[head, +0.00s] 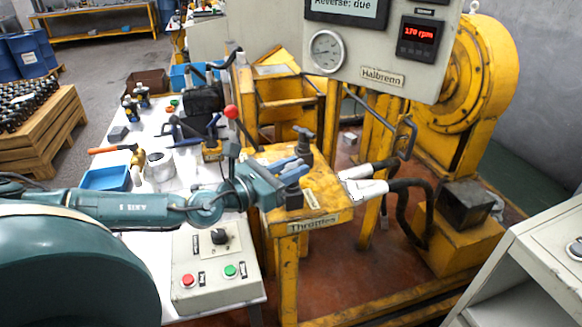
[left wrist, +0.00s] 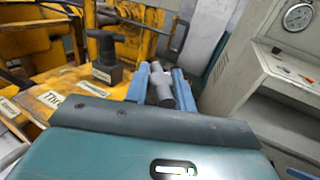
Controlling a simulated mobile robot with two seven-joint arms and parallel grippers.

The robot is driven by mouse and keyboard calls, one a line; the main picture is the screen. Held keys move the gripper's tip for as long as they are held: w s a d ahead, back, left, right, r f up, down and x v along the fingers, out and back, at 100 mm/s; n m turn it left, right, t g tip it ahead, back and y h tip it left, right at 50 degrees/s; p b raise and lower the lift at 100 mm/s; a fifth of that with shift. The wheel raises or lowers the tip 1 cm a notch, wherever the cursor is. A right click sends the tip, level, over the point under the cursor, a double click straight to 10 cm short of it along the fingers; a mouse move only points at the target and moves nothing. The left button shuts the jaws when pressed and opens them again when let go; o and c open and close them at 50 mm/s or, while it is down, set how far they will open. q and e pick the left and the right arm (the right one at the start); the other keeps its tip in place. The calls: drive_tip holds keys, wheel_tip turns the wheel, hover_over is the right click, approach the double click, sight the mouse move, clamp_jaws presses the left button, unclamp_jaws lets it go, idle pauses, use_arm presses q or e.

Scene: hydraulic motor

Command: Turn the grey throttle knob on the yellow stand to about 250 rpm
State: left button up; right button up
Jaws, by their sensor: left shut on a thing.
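The yellow stand (head: 325,190) carries a "Throttles" label (head: 313,222) on its front edge. My left gripper (head: 297,170) reaches over the stand from the left. In the left wrist view its blue fingers are shut on the grey throttle knob (left wrist: 160,85), with the knob's bar between them. In the head view the gripper mostly hides this knob. A second, dark knob (head: 304,137) stands upright farther back on the stand; it also shows in the left wrist view (left wrist: 105,58). The red display (head: 417,37) reads 170 rpm. My right gripper is not in view.
A control box (head: 215,262) with red and green buttons lies below my left arm. A red-tipped lever (head: 231,112) rises behind the gripper. White hose couplings (head: 363,189) with black hoses are right of the stand. A grey cabinet (head: 535,255) stands at the right.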

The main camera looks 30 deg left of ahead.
use_arm(q)
drive_tip(key=shift+r+y+p, duration=0.1)
drive_tip(key=shift+y+p, duration=0.2)
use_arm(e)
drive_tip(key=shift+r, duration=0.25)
